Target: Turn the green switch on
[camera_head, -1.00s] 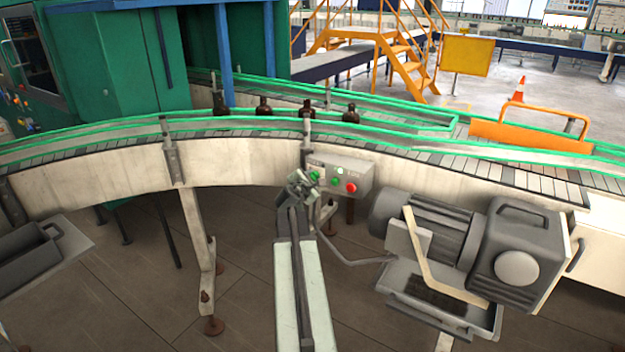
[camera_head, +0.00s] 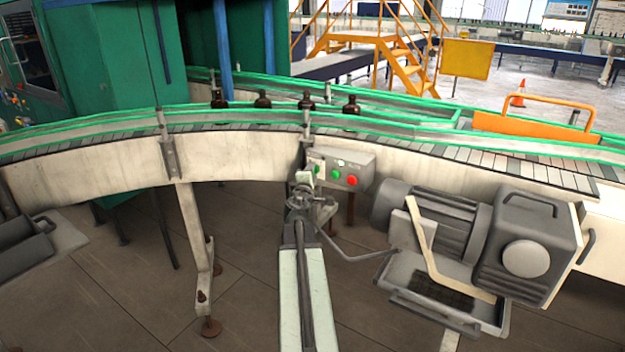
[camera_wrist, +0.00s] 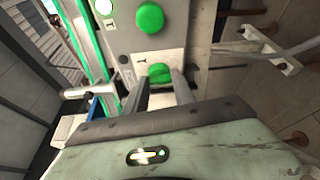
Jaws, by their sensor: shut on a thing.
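The green switch (camera_wrist: 160,73) sits on the pale face of a control box in the wrist view. My gripper (camera_wrist: 162,78) has one finger on each side of it and is shut on it. In the head view my gripper (camera_head: 306,178) is at the left end of the grey control box (camera_head: 362,163), where my wrist hides most of the switch. A round green button (camera_wrist: 150,18) is above the switch in the wrist view; the head view shows it (camera_head: 335,174) beside a red button (camera_head: 352,180).
The box is mounted on the side of a curved conveyor (camera_head: 240,155) with green rails. Several amber bottles (camera_head: 263,99) stand on the belt behind. A grey motor (camera_head: 440,220) is close on the right. Open floor (camera_head: 120,285) lies to the left.

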